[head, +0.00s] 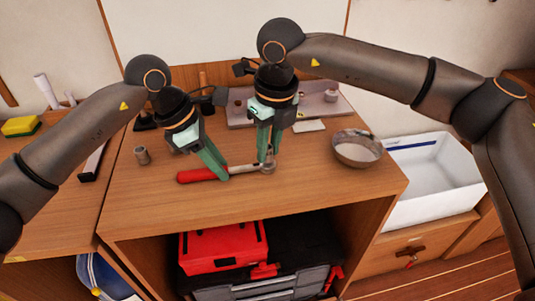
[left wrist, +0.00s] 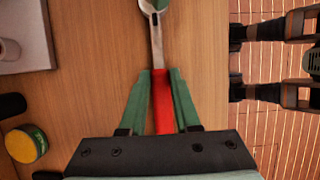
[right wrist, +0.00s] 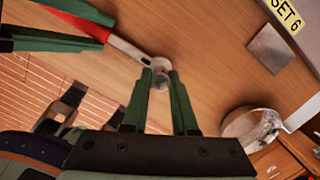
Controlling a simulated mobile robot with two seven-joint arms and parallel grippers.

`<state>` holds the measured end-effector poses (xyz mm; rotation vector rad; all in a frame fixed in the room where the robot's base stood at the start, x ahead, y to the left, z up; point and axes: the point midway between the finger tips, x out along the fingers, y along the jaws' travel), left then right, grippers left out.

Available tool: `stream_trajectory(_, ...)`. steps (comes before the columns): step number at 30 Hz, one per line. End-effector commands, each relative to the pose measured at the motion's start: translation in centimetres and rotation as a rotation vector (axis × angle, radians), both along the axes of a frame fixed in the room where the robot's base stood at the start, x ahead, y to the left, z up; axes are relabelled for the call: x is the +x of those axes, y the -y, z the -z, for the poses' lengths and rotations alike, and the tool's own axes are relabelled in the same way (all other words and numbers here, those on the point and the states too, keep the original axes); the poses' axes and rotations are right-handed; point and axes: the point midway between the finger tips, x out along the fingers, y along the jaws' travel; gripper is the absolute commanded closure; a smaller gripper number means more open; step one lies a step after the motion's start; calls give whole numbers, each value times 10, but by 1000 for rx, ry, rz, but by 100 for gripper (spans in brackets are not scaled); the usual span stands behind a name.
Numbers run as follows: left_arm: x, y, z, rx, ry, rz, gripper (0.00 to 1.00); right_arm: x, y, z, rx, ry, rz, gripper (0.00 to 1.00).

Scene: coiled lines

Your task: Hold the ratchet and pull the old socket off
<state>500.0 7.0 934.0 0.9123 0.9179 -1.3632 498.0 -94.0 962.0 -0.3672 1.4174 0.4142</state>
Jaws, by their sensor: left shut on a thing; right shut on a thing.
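The ratchet lies on the wooden bench, with its red handle (head: 197,175) to the left and its metal head to the right. My left gripper (head: 226,174) is shut on the ratchet, where the red handle meets the steel shaft (left wrist: 157,45). My right gripper (head: 268,162) points down at the ratchet head and is shut on the old socket (right wrist: 161,78), a small grey metal piece between its fingertips. The fingers partly hide the socket, and I cannot tell whether it is still seated on the head. A separate grey socket (head: 142,155) stands upright on the bench at left.
A grey tray (head: 335,108) with a few small parts lies at the back. A metal bowl (head: 357,149) stands at the right, near a flat grey plate (right wrist: 270,50). A white bin (head: 430,185) is beyond the right edge. The bench front is clear.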

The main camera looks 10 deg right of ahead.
Motion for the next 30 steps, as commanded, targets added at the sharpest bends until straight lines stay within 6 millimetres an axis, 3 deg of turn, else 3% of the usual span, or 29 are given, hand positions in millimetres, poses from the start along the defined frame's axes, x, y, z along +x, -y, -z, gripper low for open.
stream_trajectory(30, 0, 1, -1, -3, -1, 1, 100, 1, -1, -18, 1, 1, 1, 100)
